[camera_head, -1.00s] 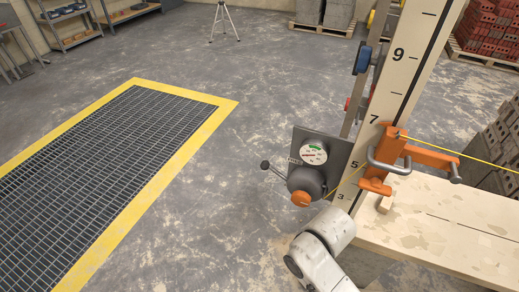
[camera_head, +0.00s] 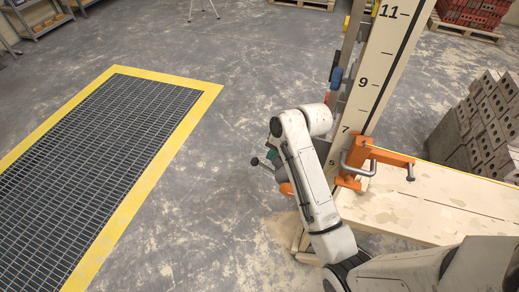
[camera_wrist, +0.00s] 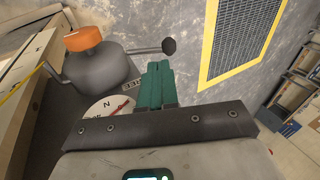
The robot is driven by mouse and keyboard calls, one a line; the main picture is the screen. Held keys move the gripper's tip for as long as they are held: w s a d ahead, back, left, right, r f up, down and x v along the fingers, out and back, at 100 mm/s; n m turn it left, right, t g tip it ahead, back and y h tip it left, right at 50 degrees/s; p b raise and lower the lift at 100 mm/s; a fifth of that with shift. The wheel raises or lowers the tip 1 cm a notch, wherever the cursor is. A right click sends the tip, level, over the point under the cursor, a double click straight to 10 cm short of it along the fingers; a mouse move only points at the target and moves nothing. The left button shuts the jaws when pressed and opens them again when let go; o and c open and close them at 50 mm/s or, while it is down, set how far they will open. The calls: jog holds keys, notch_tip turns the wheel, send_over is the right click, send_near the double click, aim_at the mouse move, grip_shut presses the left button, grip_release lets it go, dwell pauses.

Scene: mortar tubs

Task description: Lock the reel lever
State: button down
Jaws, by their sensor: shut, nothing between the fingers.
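The reel is a grey drum with an orange knob (camera_wrist: 83,38) on a dark plate; most of it hides behind my arm in the head view, where the orange knob (camera_head: 286,189) peeks out. Its lever is a thin rod with a black ball end (camera_wrist: 168,46); the ball (camera_head: 255,161) also shows left of my arm in the head view. My gripper (camera_wrist: 158,66) has green fingers pressed together, empty. In the wrist view the fingertips lie just below the lever ball; I cannot tell whether they touch it. A round dial (camera_wrist: 108,106) marked N is partly hidden by my gripper.
An orange clamp (camera_head: 350,170) grips the numbered upright board (camera_head: 385,65) above a pale plank (camera_head: 440,205). Grey blocks (camera_head: 485,125) are stacked at the right. A yellow-edged floor grate (camera_head: 120,130) lies left, with bare floor between.

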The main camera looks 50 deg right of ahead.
aim_at(256, 161)
jog(key=shift+w+d+r+m, duration=0.4)
jog(key=shift+w+d+r, duration=0.1)
jog(key=shift+r, duration=0.15)
jog(key=p+x, duration=0.1)
jog(key=x, duration=0.9)
jog(key=shift+w+a, duration=0.1)
jog(key=shift+w, duration=0.1)
